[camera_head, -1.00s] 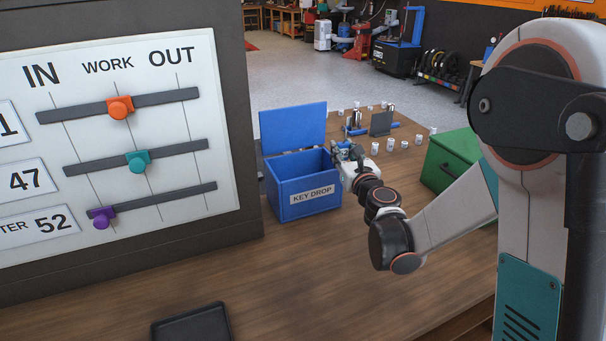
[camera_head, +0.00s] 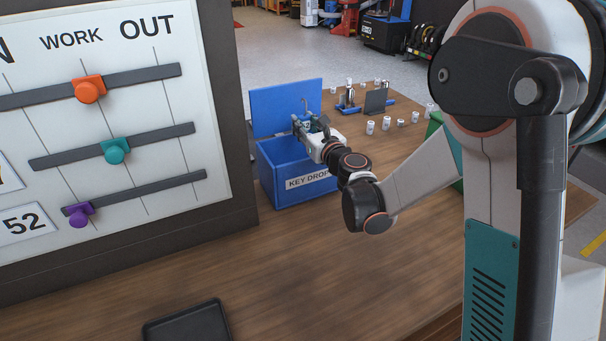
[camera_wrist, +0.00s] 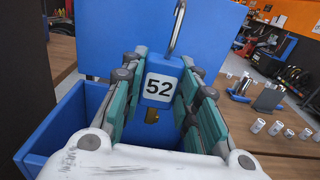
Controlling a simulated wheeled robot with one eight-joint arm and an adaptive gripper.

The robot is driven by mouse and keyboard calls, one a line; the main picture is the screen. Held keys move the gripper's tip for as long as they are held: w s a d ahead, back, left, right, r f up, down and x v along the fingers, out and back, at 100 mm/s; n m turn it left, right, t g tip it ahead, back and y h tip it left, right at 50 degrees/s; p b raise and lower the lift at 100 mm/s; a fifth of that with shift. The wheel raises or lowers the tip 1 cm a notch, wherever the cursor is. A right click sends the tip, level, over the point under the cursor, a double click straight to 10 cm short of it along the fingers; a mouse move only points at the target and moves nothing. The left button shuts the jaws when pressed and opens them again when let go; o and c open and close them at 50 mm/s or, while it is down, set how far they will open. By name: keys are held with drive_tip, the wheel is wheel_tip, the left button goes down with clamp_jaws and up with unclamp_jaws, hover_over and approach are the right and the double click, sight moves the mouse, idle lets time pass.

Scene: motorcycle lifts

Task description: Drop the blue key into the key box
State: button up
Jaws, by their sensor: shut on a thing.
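The blue key (camera_wrist: 160,82) has a blue tag marked 52, a metal loop above it and a brass-coloured part below. My gripper (camera_wrist: 157,95) is shut on the tag, with a teal finger pad on each side. The key box (camera_head: 288,197) is blue, marked KEY DROP, and its lid (camera_head: 287,105) stands open at the back. In the head view my gripper (camera_head: 304,131) is over the open box. In the wrist view the box's wall (camera_wrist: 50,135) shows to the left and below the key. My gripper hides part of the opening.
A board (camera_head: 105,110) with orange, teal and purple sliders stands left of the box. A black tray (camera_head: 188,322) lies on the table in front. Several small white cylinders (camera_head: 370,127) and a dark upright plate (camera_head: 376,101) stand behind on the right.

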drive_tip(key=shift+f, duration=0.7)
drive_tip(key=o, duration=1)
drive_tip(key=v, duration=1.2)
drive_tip(key=shift+r, duration=0.1)
